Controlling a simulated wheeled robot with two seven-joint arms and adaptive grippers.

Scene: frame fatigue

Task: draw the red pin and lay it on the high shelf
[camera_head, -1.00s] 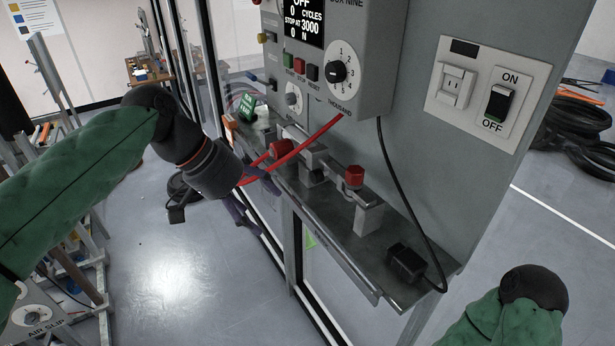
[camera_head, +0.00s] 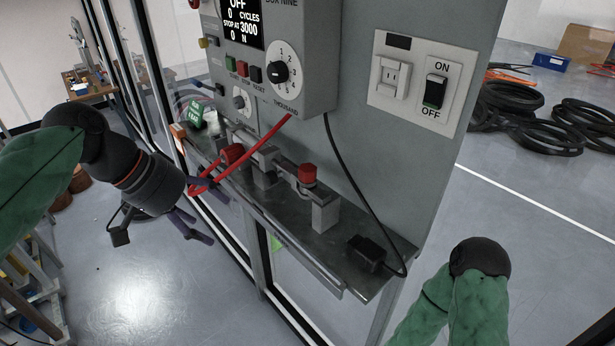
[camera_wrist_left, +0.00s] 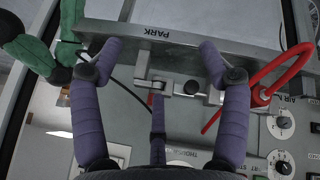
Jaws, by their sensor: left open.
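A red block-like head (camera_head: 307,174) stands on a grey post fixture on the machine's ledge; I cannot tell whether this is the red pin. A round red piece (camera_head: 232,154) sits farther left on the ledge, by a red cable. My left gripper (camera_head: 213,217) has purple fingers, spread and empty, in front of the ledge's left part and apart from the red head. In the left wrist view its fingers (camera_wrist_left: 160,50) are open over the ledge and fixture, with a small red bit (camera_wrist_left: 151,99) between them. My right gripper is out of view. No high shelf is clearly identifiable.
The grey ledge (camera_head: 345,278) carries a black block (camera_head: 366,252) with a black cable. A control box (camera_head: 275,60) and an on/off switch plate (camera_head: 415,85) are above it.

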